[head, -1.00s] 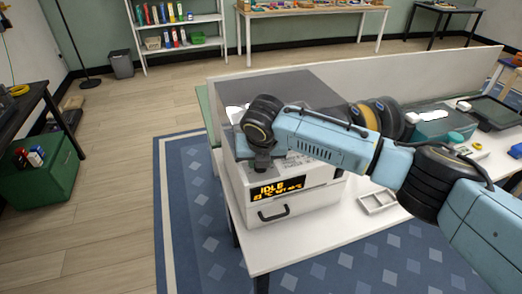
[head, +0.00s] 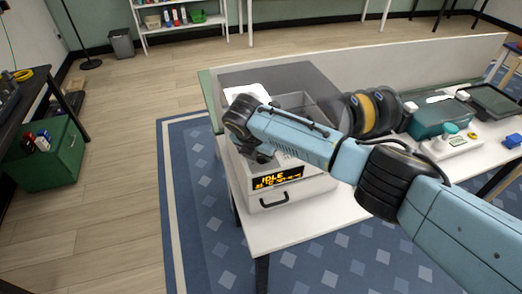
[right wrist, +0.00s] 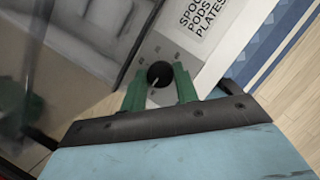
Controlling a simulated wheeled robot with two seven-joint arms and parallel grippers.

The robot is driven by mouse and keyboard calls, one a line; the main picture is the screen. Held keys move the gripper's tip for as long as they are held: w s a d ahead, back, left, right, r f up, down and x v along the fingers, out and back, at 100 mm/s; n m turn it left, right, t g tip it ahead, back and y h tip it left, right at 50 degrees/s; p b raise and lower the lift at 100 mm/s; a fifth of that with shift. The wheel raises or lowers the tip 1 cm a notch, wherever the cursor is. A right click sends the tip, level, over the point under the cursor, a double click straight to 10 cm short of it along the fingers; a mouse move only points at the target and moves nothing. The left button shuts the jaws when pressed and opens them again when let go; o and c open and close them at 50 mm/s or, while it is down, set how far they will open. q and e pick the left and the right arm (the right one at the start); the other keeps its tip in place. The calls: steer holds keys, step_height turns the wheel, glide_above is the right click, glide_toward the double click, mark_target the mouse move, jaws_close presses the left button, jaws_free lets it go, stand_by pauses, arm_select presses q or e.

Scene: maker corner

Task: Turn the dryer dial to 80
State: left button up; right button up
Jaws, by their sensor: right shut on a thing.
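The dryer (head: 306,190) is a white box with a grey see-through lid, standing on the white table. Its orange display (head: 277,178) reads IDLE, with a smaller line too blurred to read. In the right wrist view the black round dial (right wrist: 159,75) with a pale pointer line sits on a grey panel with small marks around it. My right gripper (right wrist: 159,86) has its green fingers on both sides of the dial, shut on it. In the head view my right gripper (head: 262,155) is at the dryer's front and hides the dial. My left gripper is not in view.
Spools (head: 372,113) stand right of the dryer on the table. A teal box (head: 440,117) and a scale (head: 450,145) lie farther right. A low grey partition (head: 420,65) runs behind the table. A green crate (head: 48,155) is on the floor at left.

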stand_by(0.3)
steer(key=o, duration=1)
steer(key=shift+c, duration=0.2)
steer(key=shift+r, duration=0.1)
steer(key=v, duration=1.3)
steer(key=shift+s+a, duration=0.1)
steer(key=shift+s, duration=0.05)
